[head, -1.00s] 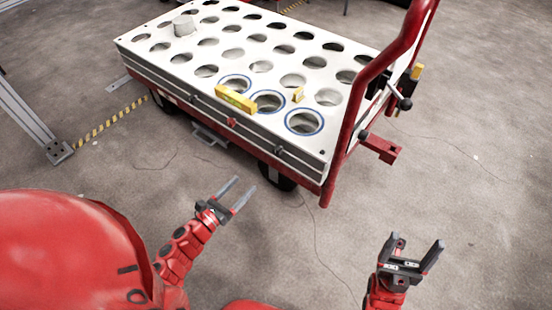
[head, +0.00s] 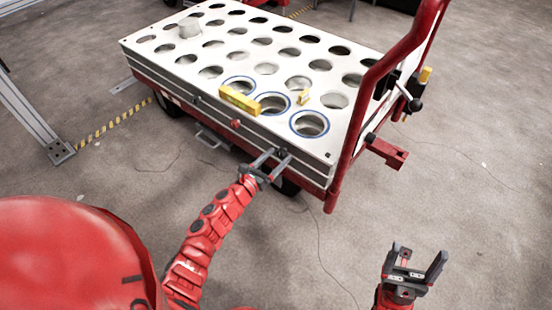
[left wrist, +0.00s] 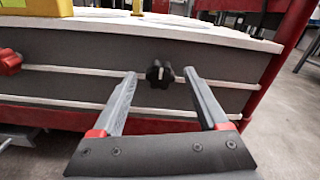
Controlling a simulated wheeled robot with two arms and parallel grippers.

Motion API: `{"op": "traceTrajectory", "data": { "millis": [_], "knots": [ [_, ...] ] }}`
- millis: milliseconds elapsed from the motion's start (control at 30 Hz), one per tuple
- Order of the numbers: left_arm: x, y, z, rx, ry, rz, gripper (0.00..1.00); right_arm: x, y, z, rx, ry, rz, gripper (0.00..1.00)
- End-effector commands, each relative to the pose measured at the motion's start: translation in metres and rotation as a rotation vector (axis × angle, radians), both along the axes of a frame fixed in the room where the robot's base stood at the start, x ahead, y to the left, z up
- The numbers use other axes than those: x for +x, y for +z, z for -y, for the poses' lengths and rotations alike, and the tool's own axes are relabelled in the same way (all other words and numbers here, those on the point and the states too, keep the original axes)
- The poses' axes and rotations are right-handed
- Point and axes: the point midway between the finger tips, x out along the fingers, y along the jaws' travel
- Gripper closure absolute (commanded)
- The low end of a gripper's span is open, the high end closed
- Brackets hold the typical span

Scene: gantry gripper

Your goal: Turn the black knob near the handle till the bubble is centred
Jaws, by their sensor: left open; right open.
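The black knob (left wrist: 160,73) sits on the grey side panel of the cart, at the end nearer the red handle (head: 385,75). In the left wrist view it shows between and just beyond the fingertips of my left gripper (left wrist: 160,76), which is open and not closed on it. In the head view my left gripper (head: 273,153) reaches up to the cart's side at the knob. A yellow level (head: 240,99) lies on the white top; its bubble is too small to read. My right gripper (head: 418,262) is open and empty, low at the right.
A red knob (head: 236,123) is further left on the same side, also seen in the left wrist view (left wrist: 9,62). A red hitch (head: 388,152) juts out right.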

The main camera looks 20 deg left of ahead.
Motion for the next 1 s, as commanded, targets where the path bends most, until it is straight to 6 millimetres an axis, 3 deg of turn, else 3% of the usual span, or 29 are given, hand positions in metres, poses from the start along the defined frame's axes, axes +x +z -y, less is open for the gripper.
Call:
{"op": "traceTrajectory", "data": {
  "millis": [133, 500, 567, 1000],
  "knots": [
    [-0.0002, 0.0001, -0.0001, 0.000, 0.000, 0.000, 0.25, 0.0000, 0.0001, 0.0000, 0.000, 0.000, 0.000, 0.23],
    [-0.0002, 0.0003, 0.0000, 0.000, -0.001, 0.001, 0.92, 0.0001, 0.0001, 0.0001, 0.000, 0.000, 0.000, 0.23],
    [-0.0003, 0.0003, 0.0000, 0.000, -0.001, 0.001, 1.00, 0.0001, 0.0001, 0.0001, 0.000, 0.000, 0.000, 0.23],
    [-0.0003, 0.0004, 0.0000, -0.078, -0.001, -0.027, 1.00, 0.0000, 0.0007, 0.0003, 0.001, -0.001, 0.000, 0.23]
  ]
}}
